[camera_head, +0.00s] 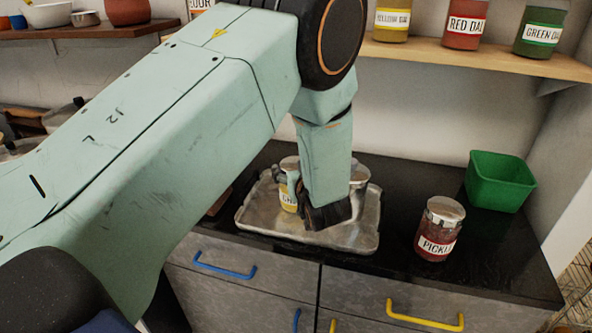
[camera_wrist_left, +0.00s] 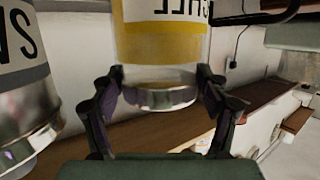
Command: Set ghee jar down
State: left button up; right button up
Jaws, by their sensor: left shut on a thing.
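The ghee jar (camera_head: 287,199), with yellow contents, a white label and a silver lid, is at the left part of the metal tray (camera_head: 365,240), partly hidden by my left arm. It also shows in the left wrist view (camera_wrist_left: 165,45), with its lid between the two dark fingers. My left gripper (camera_head: 298,192) is shut on it. The jar looks upright and over the tray; whether its base touches the tray is hidden. My right gripper is not in view.
Another silver-lidded jar (camera_head: 359,176) stands on the tray, mostly behind my arm. A pickle jar (camera_head: 437,232) and a green bin (camera_head: 499,184) stand on the dark counter to the right. Dal jars (camera_head: 465,25) line the shelf above.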

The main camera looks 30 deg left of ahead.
pick_arm(q)
jog(key=shift+a+r, duration=0.1)
jog(key=o, duration=1.8)
jog(key=shift+s, duration=0.15)
